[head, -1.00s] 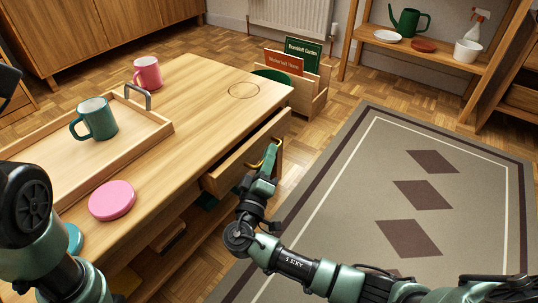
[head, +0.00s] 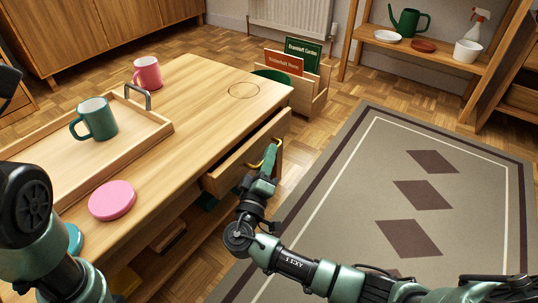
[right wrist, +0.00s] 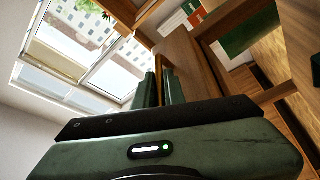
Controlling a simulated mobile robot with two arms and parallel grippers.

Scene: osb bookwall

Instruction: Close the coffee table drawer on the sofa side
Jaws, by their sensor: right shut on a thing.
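The coffee table (head: 185,125) is light wood. Its drawer (head: 247,152) stands partly pulled out of the right long side, with a gap behind its front. The drawer's brass handle (head: 277,146) is on the outer face. My right gripper (head: 268,162) is at this handle, shut on it, and hides part of it. In the right wrist view the two green fingers (right wrist: 160,88) stand on either side of the handle, by the wooden drawer front. My left arm is at the left edge of the head view; its gripper does not show.
On the tabletop are a tray (head: 150,133) with a green mug (head: 97,119), a pink mug (head: 148,73) and a pink disc (head: 112,200). A book crate (head: 310,100) stands beyond the table. The rug (head: 355,200) on the right is clear apart from my arm.

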